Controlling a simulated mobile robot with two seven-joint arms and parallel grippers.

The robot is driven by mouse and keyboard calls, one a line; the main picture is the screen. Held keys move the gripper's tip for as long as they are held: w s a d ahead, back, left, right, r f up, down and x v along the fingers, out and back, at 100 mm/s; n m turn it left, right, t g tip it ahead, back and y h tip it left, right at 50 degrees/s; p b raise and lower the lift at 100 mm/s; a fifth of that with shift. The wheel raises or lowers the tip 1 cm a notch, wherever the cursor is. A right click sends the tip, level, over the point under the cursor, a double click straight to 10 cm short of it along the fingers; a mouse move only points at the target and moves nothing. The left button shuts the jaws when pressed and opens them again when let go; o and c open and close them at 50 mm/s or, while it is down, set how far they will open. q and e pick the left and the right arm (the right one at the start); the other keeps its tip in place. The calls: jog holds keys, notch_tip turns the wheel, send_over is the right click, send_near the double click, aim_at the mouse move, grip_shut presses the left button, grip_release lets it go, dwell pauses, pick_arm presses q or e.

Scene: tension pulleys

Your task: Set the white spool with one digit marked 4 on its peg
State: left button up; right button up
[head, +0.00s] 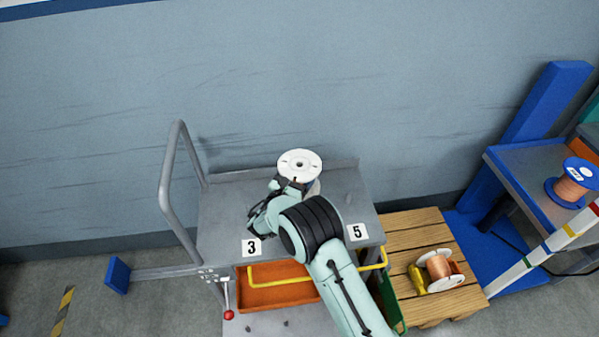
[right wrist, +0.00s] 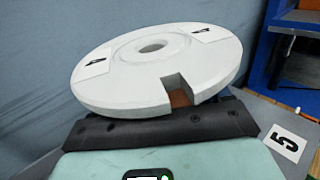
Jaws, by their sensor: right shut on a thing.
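The white spool (head: 299,163) is above the back part of the grey cart top (head: 225,205). In the right wrist view the white spool (right wrist: 160,65) shows its round flange, centre hole, a notch with copper colour inside, and two labels that look like 4. It looks slightly tilted there. My right gripper (head: 293,184) is shut on the spool at its near side; its dark jaw (right wrist: 165,125) lies below the flange in the wrist view. I cannot tell whether the spool touches the cart. The peg and any 4 label on the cart are hidden. My left gripper is out of view.
The cart's front edge carries labels 3 (head: 251,247) and 5 (head: 357,232). A grey handle (head: 165,185) rises at left. A copper spool (head: 438,268) lies on a wooden pallet (head: 405,225). A blue spool (head: 573,182) stands on the right-hand stand. The wall is close behind.

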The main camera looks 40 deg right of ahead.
jog(key=shift+f+b, duration=0.7)
jog(key=shift+f, duration=0.5)
jog(key=shift+f, duration=0.2)
dwell(0.4)
jog(key=shift+f+b, duration=0.9)
jog(key=shift+f, duration=0.55)
jog(key=shift+f, duration=0.1)
jog(key=shift+f+b, duration=0.85)
jog(key=shift+f, duration=0.75)
